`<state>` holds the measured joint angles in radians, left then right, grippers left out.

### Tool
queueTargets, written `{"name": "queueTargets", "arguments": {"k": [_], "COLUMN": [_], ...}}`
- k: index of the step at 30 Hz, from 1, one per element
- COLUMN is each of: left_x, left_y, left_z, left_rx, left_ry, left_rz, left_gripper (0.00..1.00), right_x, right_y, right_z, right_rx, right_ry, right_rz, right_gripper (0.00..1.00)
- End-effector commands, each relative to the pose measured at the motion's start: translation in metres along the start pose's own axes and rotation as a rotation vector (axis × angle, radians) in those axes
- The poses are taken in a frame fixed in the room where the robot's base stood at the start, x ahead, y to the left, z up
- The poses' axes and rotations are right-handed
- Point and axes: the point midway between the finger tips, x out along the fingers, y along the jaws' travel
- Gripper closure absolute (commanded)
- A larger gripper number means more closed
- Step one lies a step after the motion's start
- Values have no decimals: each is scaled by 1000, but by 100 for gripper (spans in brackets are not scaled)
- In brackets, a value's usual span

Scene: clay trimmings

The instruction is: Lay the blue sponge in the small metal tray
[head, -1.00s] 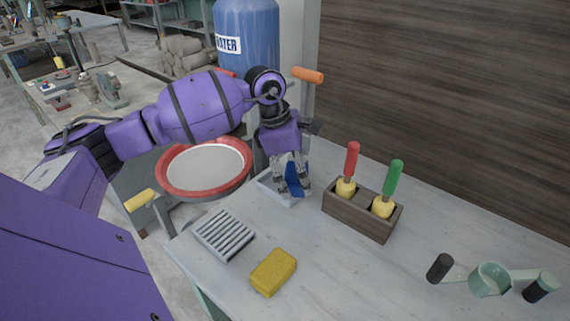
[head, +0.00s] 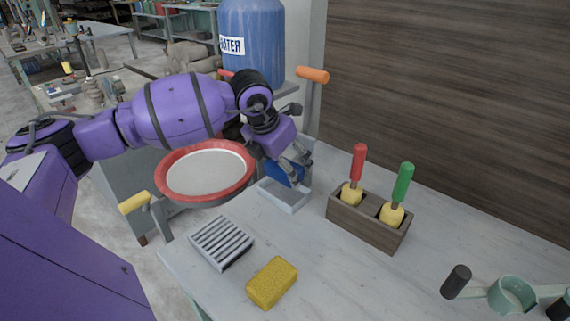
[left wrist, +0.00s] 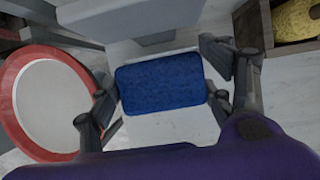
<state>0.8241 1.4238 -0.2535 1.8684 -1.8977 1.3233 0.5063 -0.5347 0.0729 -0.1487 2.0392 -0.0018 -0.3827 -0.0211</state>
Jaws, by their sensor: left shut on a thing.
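My left gripper (head: 294,168) is shut on the blue sponge (head: 285,172) at the small metal tray (head: 283,203). The gripper is tilted, and its fingers partly cover the sponge in the head view. In the left wrist view the sponge (left wrist: 161,82) lies broad face to the camera between the two fingertips. The sponge is over the back part of the tray; whether it touches the tray floor I cannot tell. The front of the tray is empty. My right gripper is not in view.
A wooden holder (head: 366,222) with red- and green-handled tools stands right of the tray. A slatted grey block (head: 222,241) and a yellow sponge (head: 271,282) lie in front. A red-rimmed round basin (head: 206,172) is at the left. The right-hand table middle is clear.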

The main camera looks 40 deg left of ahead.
Motion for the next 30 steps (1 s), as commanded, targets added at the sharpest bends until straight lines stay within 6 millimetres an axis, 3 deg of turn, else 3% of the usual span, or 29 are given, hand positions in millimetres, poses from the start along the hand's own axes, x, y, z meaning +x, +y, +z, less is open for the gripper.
{"name": "queueTargets", "arguments": {"k": [15,28,29,30], "left_x": [48,55,56,56], "left_y": [0,-1,-1,-2], "left_z": [-21,-26,-26,-26], "left_rx": [2,1,1,0], "left_ry": [4,9,9,10], "left_rz": [-1,-4,-4,-4], "left_gripper": [47,48,24,19], "right_x": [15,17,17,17], "right_y": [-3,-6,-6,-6], "right_z": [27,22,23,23], "right_rx": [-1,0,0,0], "right_ry": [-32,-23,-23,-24], "right_rz": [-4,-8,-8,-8], "right_gripper": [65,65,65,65]}}
